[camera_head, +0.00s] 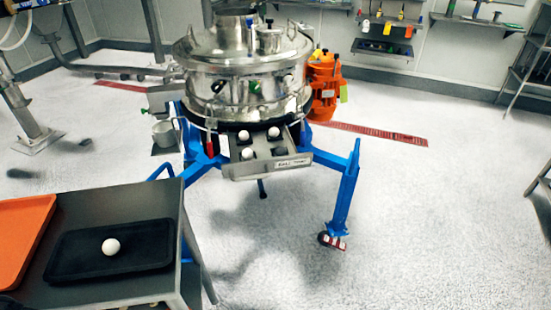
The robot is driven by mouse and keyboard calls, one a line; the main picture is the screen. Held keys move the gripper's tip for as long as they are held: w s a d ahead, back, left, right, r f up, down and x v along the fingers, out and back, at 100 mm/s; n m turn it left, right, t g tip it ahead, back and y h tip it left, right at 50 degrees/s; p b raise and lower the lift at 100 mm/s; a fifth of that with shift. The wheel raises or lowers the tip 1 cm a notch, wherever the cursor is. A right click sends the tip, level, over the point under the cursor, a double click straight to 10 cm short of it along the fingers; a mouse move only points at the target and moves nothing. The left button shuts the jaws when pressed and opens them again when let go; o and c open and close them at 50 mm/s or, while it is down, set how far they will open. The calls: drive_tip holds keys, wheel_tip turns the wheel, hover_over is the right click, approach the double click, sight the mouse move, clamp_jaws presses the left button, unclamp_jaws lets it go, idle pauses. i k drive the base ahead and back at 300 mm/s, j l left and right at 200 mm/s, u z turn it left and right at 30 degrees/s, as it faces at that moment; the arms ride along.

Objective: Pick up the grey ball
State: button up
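A pale, off-white ball (111,246) rests on a black tray (70,265) on the dark table at the lower left. Three more pale balls sit in a grey metal tray (240,171) on the front of the sifter: one at the back left (244,136), one at the back right (273,132) and one at the front left (247,153). The front right spot of that tray (280,151) looks dark, and I cannot tell whether it holds a dark ball or is empty. No ball is clearly grey. My gripper is not in view.
The steel sifter (247,65) stands on a blue frame (345,190) with a caster. An orange tray (20,235) lies on the table (150,203) left of the black tray. An orange motor (325,85) is behind the sifter. The floor at the right is open.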

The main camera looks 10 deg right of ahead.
sight(280, 150)
drive_tip(key=i+z, duration=0.15)
drive_tip(key=z, duration=0.2)
drive_tip(key=i+j+z, duration=0.15)
drive_tip(key=z, duration=0.2)
drive_tip(key=i+j+z, duration=0.1)
drive_tip(key=z, duration=0.3)
drive_tip(key=i+j, duration=0.05)
